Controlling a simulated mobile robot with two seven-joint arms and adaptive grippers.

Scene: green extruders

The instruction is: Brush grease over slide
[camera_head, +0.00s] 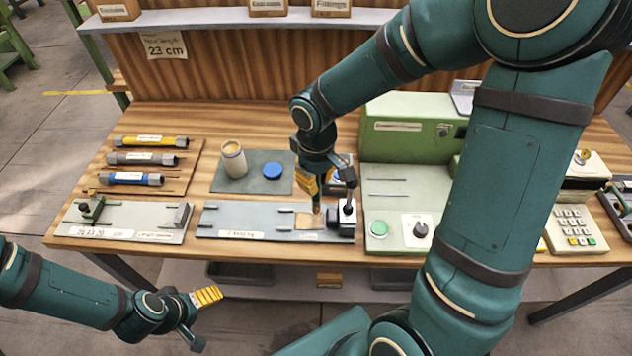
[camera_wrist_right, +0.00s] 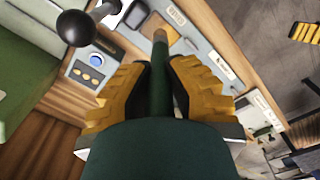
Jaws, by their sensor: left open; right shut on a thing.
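My right gripper (camera_head: 313,184) is shut on a brush with a dark green handle (camera_wrist_right: 160,85). It holds the brush upright over the right part of a long grey slide plate (camera_head: 225,222). The brush's brownish tip (camera_head: 316,207) is at a tan patch (camera_head: 308,221) on the plate; whether it touches cannot be told. A block with a black-knobbed lever (camera_head: 347,221) stands at the plate's right end. An open jar of yellowish grease (camera_head: 232,160) stands on a dark mat beside its blue lid (camera_head: 272,171). My left gripper (camera_head: 205,315) is open and empty, in front of the bench.
A second grey plate with clamps (camera_head: 130,222) lies at the left, below a board with several labelled tubes (camera_head: 140,158). A green machine (camera_head: 405,140) with a green button and black knob stands right of the slide. A keypad (camera_head: 572,228) stands further right.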

